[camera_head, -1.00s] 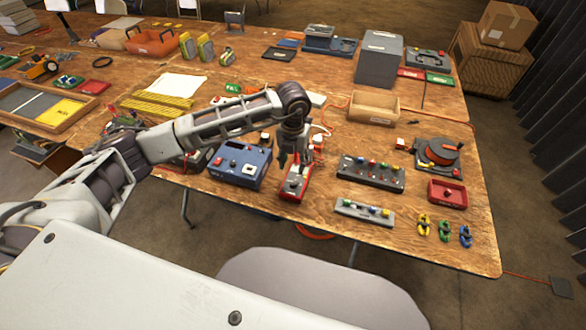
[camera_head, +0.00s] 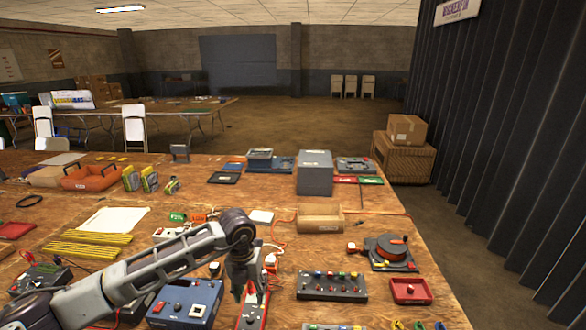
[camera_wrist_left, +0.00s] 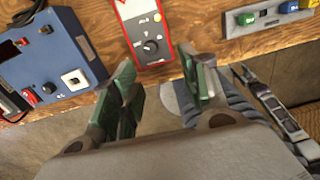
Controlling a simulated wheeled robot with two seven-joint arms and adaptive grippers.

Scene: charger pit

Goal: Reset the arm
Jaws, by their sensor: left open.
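My left arm reaches in from the lower left in the head view. My left gripper (camera_head: 250,290) points down over the table's front part, by the red multimeter-like device (camera_head: 256,312). In the left wrist view my left gripper (camera_wrist_left: 160,95) has its two green-padded fingers wide apart with nothing between the tips. The red-framed device (camera_wrist_left: 146,35) with a dark dial lies beyond the fingertips and is not held. My right gripper is in neither view.
A blue box with controls (camera_head: 186,304) stands left of the gripper.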

